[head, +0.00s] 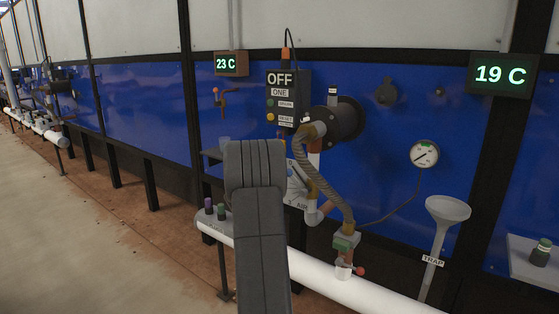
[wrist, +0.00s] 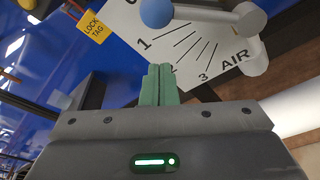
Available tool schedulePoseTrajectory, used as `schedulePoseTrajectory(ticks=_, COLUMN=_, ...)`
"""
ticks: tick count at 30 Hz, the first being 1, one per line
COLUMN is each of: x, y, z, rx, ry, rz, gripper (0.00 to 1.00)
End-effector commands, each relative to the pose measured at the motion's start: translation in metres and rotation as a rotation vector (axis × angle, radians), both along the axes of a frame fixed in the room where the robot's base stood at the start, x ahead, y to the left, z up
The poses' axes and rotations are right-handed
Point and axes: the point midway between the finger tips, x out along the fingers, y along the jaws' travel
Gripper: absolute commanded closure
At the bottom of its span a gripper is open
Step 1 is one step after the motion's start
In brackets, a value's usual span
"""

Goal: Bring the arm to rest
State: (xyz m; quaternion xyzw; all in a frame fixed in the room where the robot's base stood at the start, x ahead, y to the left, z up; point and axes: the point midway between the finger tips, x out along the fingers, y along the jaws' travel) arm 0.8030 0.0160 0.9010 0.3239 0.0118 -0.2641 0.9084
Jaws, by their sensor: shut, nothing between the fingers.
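My gripper (wrist: 158,84) shows in the wrist view with its two green fingers pressed together and nothing between them. It points at a white dial plate (wrist: 195,45) marked 1, 2, 3 and AIR, with a blue ball knob (wrist: 157,12) at the top. The fingertips overlap the plate's lower edge in the picture; I cannot tell if they touch it. In the head view my arm stands in the middle and hides the gripper. Part of the dial plate (head: 296,192) shows right of my arm.
A white pipe (head: 330,281) runs low along the blue wall. A control box (head: 288,97) reading OFF, a ribbed hose (head: 318,175), a gauge (head: 424,153) and a funnel (head: 446,212) are close on the right. A yellow tag (wrist: 95,27) hangs near the plate. The floor at left is clear.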

Motion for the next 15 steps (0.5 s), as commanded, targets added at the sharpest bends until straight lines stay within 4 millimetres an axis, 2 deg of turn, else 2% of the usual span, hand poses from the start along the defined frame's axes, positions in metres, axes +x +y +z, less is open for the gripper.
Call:
schedulePoseTrajectory(ticks=2, x=-0.0002, y=-0.0002, z=-0.0034, rx=0.019, ry=-0.016, rz=0.000, gripper=1.00)
schedulePoseTrajectory(ticks=15, x=-0.0035, y=-0.0012, z=0.0058, rx=0.130, ry=-0.098, rz=0.000, gripper=1.00)
